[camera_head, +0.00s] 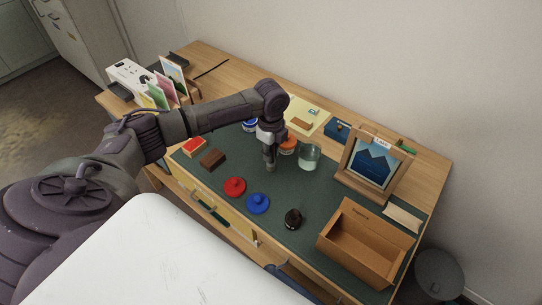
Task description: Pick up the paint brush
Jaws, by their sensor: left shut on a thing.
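My left gripper (270,164) points down over the green desk mat (225,167), left of a clear glass jar (309,157) and an orange-topped jar (288,146). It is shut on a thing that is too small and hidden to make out. I cannot pick out the paint brush for certain; a thin dark stick (211,68) lies at the desk's far left. My right gripper is not in view.
Red (235,187) and blue (258,203) lids and a dark round pot (293,219) stand on the mat's front part. An open cardboard box (352,252) and a picture frame (376,163) stand at the right. Cards (166,85) stand at the left.

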